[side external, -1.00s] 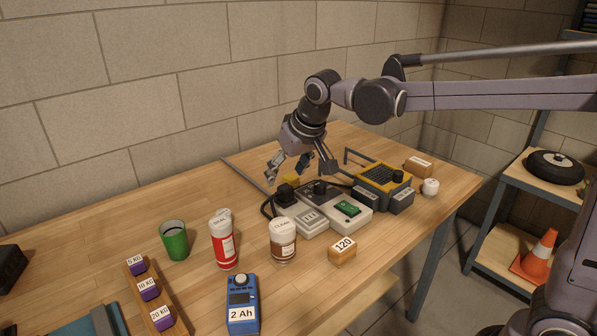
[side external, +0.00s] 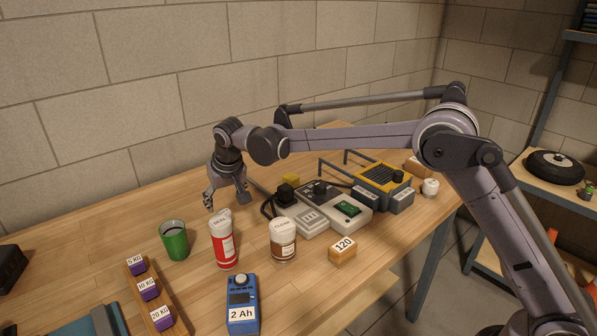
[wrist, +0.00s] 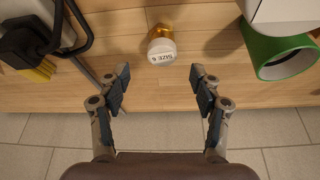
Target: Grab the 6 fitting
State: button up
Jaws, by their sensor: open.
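A small brass-coloured fitting (wrist: 161,43) with a white top stands on the table in the wrist view. Its label is upside down and appears to read SIZE 6. My gripper (wrist: 160,84) is open, with its two fingers spread apart and nothing between them. The fitting lies beyond the fingertips, roughly centred on the gap. In the side view my gripper (side external: 228,202) hangs over the table behind the red bottle. There a white top (side external: 223,213) shows behind that bottle's lid and is probably the fitting, mostly hidden.
The red bottle (side external: 224,247) and green cup (side external: 175,241) stand close by. The cup (wrist: 280,57) is at the right in the wrist view. A black plug with cable (side external: 286,193) and a yellow block (side external: 291,179) lie to the right. Bare table shows around the fitting.

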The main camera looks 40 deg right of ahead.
aim_at(223, 213)
jog(key=shift+x, duration=3.3)
jog(key=shift+a, duration=0.1)
jog(key=shift+c, duration=0.3)
jog(key=c, duration=1.3)
